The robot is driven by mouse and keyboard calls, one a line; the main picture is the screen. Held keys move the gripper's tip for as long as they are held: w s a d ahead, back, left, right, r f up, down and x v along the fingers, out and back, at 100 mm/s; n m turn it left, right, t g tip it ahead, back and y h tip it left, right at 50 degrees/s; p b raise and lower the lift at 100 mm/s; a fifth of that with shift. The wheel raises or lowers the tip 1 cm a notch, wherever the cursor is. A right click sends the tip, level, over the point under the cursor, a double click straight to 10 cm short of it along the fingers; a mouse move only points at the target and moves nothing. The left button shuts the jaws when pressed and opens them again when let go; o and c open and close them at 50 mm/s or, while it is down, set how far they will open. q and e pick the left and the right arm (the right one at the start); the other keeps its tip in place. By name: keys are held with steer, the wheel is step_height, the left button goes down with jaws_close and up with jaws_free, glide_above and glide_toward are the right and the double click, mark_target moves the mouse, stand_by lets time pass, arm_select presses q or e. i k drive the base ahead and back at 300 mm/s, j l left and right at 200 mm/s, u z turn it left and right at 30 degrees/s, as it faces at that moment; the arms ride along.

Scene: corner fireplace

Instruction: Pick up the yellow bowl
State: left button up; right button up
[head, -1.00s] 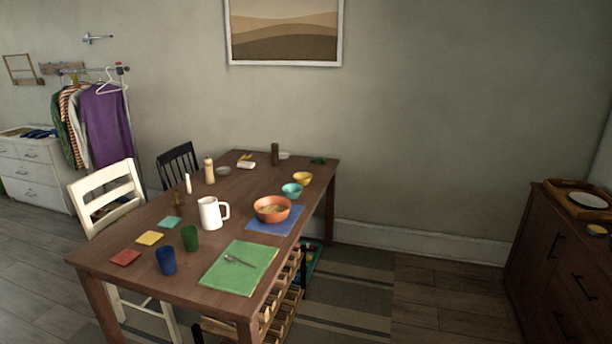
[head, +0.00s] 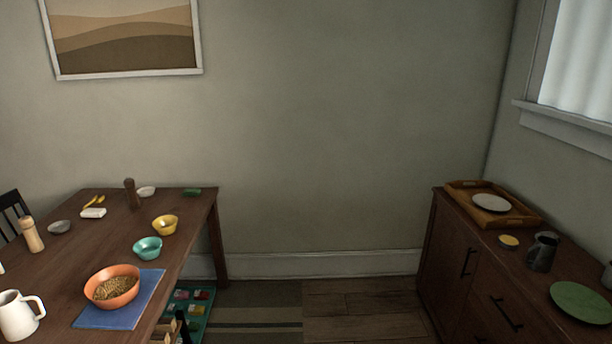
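The yellow bowl (head: 165,226) stands upright on the dining table (head: 198,212), near its right edge toward the far end. A teal bowl (head: 148,248) stands just in front of it, and nothing covers it. Neither of my grippers shows in the head view.
An orange bowl (head: 112,287) with food sits on a blue placemat (head: 128,315), near a white mug (head: 18,315). A pepper mill (head: 131,194) stands farther back. A dark sideboard (head: 446,262) with a wooden tray (head: 525,213) is at right. Floor between table and sideboard is open.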

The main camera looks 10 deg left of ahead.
mark_target(158, 223)
steer(key=i+u, duration=0.2)
steer(key=i, duration=0.65)
steer(key=i+l+u, duration=0.2)
steer(key=i, duration=0.6)
